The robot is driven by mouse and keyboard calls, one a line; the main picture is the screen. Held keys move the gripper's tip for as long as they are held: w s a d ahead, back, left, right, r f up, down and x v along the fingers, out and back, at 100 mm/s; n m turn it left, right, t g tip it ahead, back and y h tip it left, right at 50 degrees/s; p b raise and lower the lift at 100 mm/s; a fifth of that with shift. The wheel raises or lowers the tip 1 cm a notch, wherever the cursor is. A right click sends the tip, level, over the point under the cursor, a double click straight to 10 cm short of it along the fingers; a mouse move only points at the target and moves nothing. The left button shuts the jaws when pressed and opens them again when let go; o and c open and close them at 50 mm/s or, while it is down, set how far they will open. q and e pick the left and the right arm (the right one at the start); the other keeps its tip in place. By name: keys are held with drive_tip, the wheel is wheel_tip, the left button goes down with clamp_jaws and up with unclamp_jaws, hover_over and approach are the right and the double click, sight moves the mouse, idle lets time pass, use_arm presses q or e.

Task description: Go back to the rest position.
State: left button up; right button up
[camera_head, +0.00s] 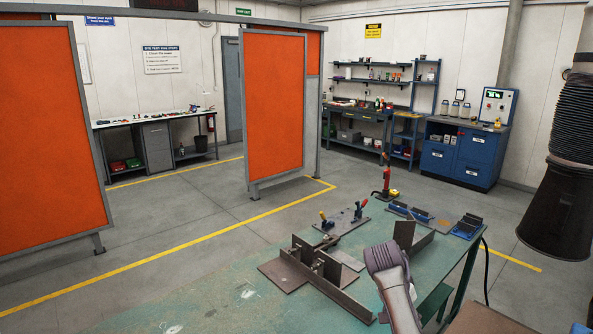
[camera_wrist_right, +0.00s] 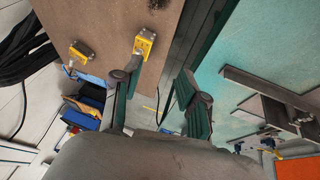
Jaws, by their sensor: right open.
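My right gripper (camera_wrist_right: 160,97) shows in the right wrist view with its two dark green fingers spread apart and nothing between them. It is over the gap beside the green table (camera_wrist_right: 235,50) and a brown board (camera_wrist_right: 110,20). In the head view a grey part of my right arm (camera_head: 393,285) rises in front of the green table (camera_head: 220,290); I cannot make out the fingers there. My left gripper is not in view.
The green table bears a steel assembly (camera_head: 322,272), a clamp plate (camera_head: 340,221) and a blue tray (camera_head: 467,227). Yellow fittings (camera_wrist_right: 145,42) sit on the brown board. A black ribbed hose (camera_head: 570,130) hangs at right. Orange screens (camera_head: 275,105) stand behind; the floor between is clear.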

drive_tip(key=s+f+n+t+y, duration=0.1)
drive_tip(key=s+f+n, duration=0.2)
drive_tip(key=s+f, duration=0.55)
drive_tip(key=s+f+n+y, duration=0.1)
drive_tip(key=s+f+n, duration=0.3)
drive_tip(key=s, duration=0.7)
drive_tip(key=s+a+r+n+t+y, duration=0.1)
drive_tip(key=s+a+r+n+y, duration=0.15)
drive_tip(key=s, duration=0.65)
drive_tip(key=s+a+r+n+t+y, duration=0.1)
drive_tip(key=s+a+n, duration=0.15)
drive_tip(key=s, duration=0.75)
wheel_tip(320, 180, down, 32)
drive_tip(key=g+b, duration=0.2)
drive_tip(key=b, duration=0.4)
use_arm(q)
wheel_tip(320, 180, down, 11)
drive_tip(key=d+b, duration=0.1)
drive_tip(key=b, duration=0.4)
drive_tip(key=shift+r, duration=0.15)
use_arm(e)
drive_tip(key=s+d+f+g, duration=0.1)
drive_tip(key=s+d+f, duration=0.2)
drive_tip(key=s+f, duration=1.4)
wheel_tip(320, 180, down, 4)
drive_tip(key=shift+s+f, duration=0.2)
drive_tip(key=shift+s, duration=0.05)
